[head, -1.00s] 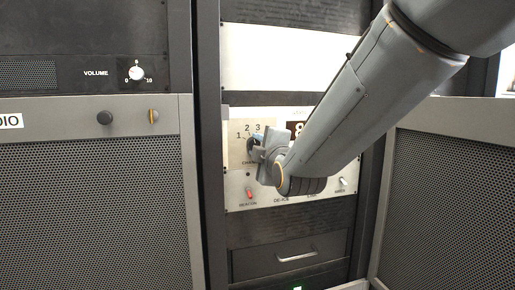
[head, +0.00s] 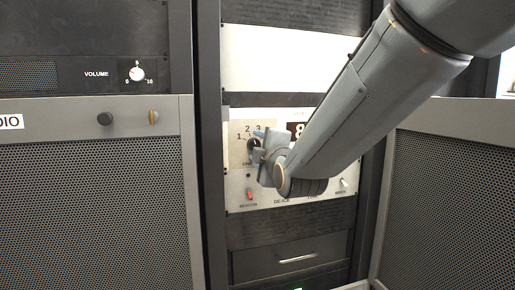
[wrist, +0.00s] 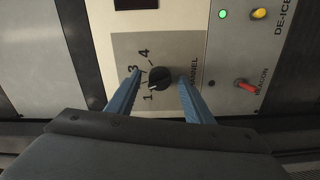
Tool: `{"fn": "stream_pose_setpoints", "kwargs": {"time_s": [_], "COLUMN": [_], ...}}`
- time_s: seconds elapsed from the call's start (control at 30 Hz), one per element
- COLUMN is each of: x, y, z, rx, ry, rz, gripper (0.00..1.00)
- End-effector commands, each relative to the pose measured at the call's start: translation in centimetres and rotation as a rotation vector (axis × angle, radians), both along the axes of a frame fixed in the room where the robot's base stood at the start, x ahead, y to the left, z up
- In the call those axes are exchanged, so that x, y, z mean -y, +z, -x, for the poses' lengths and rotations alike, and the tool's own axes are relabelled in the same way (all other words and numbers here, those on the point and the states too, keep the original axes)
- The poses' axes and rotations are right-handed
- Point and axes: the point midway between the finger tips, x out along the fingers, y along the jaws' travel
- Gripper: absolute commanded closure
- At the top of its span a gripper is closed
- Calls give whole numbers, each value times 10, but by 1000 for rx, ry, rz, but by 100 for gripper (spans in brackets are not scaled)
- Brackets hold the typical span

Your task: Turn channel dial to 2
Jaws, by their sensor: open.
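The channel dial (wrist: 159,79) is a round black knob on a grey plate, with numbers around it. In the wrist view its white mark points toward the 1; the 2 is hidden behind a finger. My gripper (wrist: 159,80) is open, with one blue finger on each side of the dial and a gap to the knob on both sides. In the head view the dial (head: 253,145) shows partly behind my gripper (head: 259,143), which is in front of the panel.
A drawer handle (head: 297,260) is below the panel. Mesh-fronted cabinets (head: 95,200) stand on both sides.

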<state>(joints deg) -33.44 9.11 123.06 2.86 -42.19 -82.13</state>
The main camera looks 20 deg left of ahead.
Motion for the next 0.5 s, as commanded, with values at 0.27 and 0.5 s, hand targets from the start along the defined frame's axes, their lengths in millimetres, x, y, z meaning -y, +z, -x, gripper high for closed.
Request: {"fn": "stream_pose_setpoints", "kwargs": {"time_s": [0.27, 0.5], "x": [17, 33], "y": [0, 0], "z": [28, 54], "rx": [2, 1], "ry": [1, 1], "rz": [-1, -1], "gripper": [53, 53]}}
